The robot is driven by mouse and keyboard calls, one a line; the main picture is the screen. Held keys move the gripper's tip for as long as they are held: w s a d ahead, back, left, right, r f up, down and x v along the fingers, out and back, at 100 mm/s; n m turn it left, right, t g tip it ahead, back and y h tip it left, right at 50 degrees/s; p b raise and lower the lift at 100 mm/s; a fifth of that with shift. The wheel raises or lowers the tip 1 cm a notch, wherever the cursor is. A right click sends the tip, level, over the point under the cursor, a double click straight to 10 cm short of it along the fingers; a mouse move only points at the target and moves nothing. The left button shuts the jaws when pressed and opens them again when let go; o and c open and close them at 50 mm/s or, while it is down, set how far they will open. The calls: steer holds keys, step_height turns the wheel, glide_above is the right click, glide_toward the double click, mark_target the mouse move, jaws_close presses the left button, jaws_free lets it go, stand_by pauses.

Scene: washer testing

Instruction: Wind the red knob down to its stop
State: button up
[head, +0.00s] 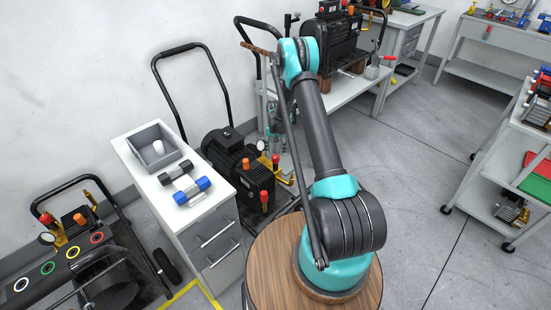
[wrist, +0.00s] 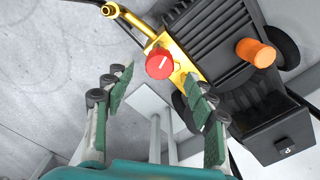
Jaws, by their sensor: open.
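The red knob (wrist: 160,63) has a pale line across its face and sits on a brass fitting (wrist: 185,65) of a dark ribbed machine (wrist: 215,35) in the wrist view. In the head view it appears as a small red spot (head: 275,158) beside the dark machine's brass parts. My gripper (wrist: 158,80) is open, its green-padded fingers left and right of the knob in the picture. The knob shows between and beyond the fingertips, with no contact visible. In the head view my arm's forward link partly hides the gripper.
An orange cap (wrist: 256,52) stands on the machine right of the knob. In the head view, a white cabinet (head: 215,215) with a grey tray (head: 140,135) and dumbbell-like parts (head: 188,188) stands left of the machine. Another similar machine (head: 75,225) is at far left. Open floor lies right.

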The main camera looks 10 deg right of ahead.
mark_target(276, 157)
steer(key=shift+f, duration=2.7)
steer(key=shift+c, duration=0.4)
steer(key=c, duration=1.1)
steer(key=shift+n, duration=0.4)
steer(key=n, duration=0.6)
steer(key=shift+d, duration=0.1)
steer(key=n, duration=0.7)
